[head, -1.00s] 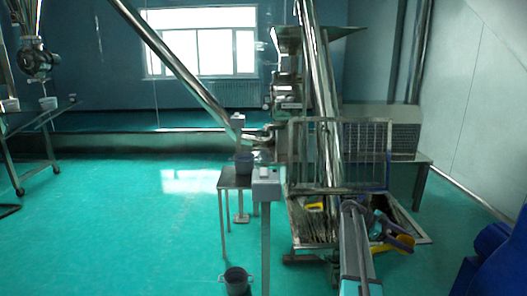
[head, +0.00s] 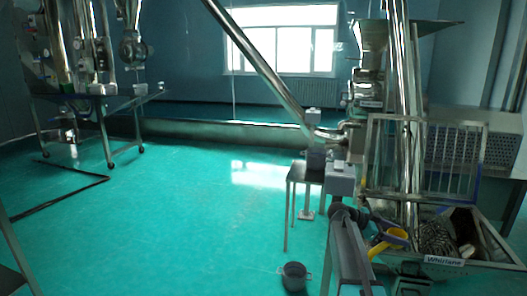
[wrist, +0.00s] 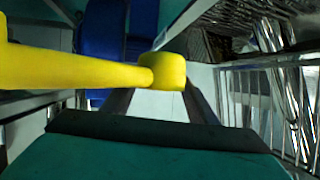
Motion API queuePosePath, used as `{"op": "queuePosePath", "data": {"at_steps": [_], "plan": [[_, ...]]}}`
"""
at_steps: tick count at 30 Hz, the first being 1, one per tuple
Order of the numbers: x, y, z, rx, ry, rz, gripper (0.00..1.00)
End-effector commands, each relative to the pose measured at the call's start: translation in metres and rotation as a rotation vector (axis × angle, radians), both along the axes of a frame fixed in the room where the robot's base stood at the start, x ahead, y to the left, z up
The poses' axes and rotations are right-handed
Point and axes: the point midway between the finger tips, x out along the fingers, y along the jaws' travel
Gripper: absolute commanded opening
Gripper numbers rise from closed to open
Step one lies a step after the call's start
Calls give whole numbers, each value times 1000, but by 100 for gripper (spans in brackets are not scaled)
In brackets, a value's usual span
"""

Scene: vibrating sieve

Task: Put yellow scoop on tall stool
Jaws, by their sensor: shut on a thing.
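The yellow scoop (head: 392,238) is in my gripper, in front of the metal trough in the head view. In the wrist view, the scoop (wrist: 75,72) spans the left and middle of the picture, its end between the fingers. My gripper (wrist: 160,105) is shut on it. In the head view my arm partly hides the jaws. A tall narrow metal stool (head: 296,177) stands left of my arm, with a grey container (head: 316,160) on its top. The scoop is to the right of this stool and apart from it.
A grey box on a post (head: 341,182) stands just right of the stool. A grey pot (head: 294,276) is on the floor at front. The metal trough (head: 455,262) and barred guard (head: 420,160) are at right. The green floor at left is largely clear.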

Motion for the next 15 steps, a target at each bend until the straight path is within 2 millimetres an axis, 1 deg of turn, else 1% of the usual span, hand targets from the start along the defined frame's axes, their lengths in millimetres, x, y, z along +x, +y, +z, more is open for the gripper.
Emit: {"op": "queuePosePath", "data": {"at_steps": [1,3,10,15], "plan": [[2,17,-1,0,-2,49,31],[9,37,0,0,-1,116,31],[27,100,3,-1,-1,331,31],[36,143,7,0,-2,492,31]]}}
